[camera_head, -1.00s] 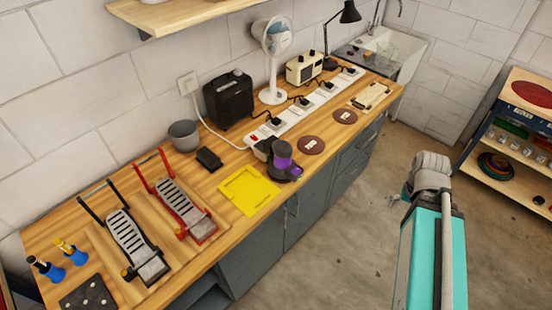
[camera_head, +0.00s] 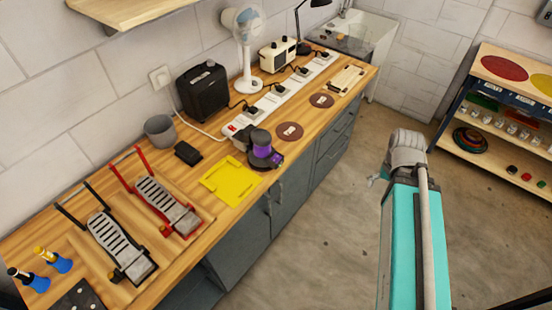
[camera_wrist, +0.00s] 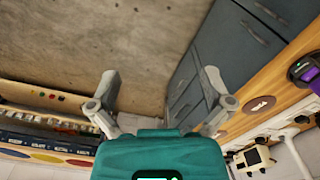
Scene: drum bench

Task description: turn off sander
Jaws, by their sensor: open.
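The sander (camera_head: 262,150), purple and dark grey, stands on the wooden bench (camera_head: 160,262) beside a yellow tray-like plate (camera_head: 231,181). It also shows at the right edge of the wrist view (camera_wrist: 304,72). A white power strip (camera_head: 272,104) with several plugs runs along the bench behind it; its near end has a red part. I cannot tell which plug belongs to the sander. My gripper (camera_wrist: 158,88) is open and empty in the wrist view, over the floor in front of the grey cabinets.
Two pedals, a grey cup (camera_head: 160,130), a black speaker-like box (camera_head: 203,89), a white fan (camera_head: 243,50), a cream radio (camera_head: 277,55) and brown discs (camera_head: 289,131) occupy the bench. A shelf unit (camera_head: 515,95) stands right. The floor (camera_head: 320,230) between is clear.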

